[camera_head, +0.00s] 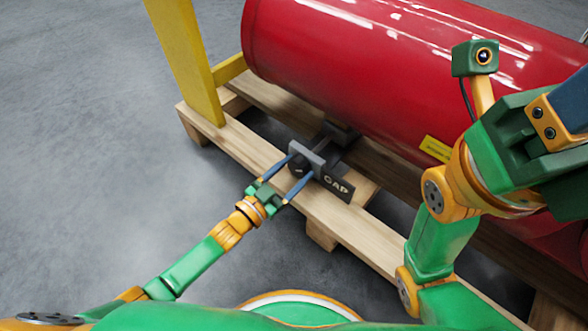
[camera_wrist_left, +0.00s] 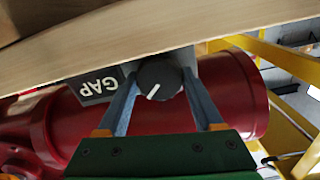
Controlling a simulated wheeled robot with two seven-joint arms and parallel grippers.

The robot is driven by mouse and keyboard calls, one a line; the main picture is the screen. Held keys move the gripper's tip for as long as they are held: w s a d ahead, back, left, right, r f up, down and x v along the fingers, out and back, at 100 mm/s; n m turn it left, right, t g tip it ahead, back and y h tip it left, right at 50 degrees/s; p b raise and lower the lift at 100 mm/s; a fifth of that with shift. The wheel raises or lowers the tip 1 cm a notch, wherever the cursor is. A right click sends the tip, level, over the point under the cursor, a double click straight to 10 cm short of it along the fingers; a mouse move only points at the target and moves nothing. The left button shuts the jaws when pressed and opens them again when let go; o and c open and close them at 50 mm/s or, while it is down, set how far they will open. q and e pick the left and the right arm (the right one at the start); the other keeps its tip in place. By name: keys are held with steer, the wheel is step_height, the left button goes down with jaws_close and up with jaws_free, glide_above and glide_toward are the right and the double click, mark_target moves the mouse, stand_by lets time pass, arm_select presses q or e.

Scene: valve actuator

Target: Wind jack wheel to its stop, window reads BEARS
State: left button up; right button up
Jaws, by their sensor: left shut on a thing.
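The jack wheel is a dark round knob with a white pointer line, best seen in the left wrist view (camera_wrist_left: 157,80). It sits on a grey jack block (camera_head: 305,152) at the edge of the wooden pallet. The dark window plate (camera_head: 337,187) beside it reads GAP; it also shows in the left wrist view (camera_wrist_left: 98,86), upside down. My left gripper (camera_head: 300,165) is shut on the wheel, one blue-grey finger on each side. In the left wrist view the pointer slants. My right arm shows at the right, but its fingers are not visible.
A large red cylinder (camera_head: 370,60) lies above the pallet (camera_head: 250,155), just behind the jack. A yellow post (camera_head: 185,60) stands at the pallet's left end. My right arm covers part of the cylinder. The grey floor (camera_head: 90,150) at left is clear.

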arm_select(q)
steer(key=m+p, duration=0.1)
steer(key=m, duration=0.2)
steer(key=shift+m, duration=1.7)
steer(key=o, duration=1.4)
steer(key=shift+c, duration=0.2)
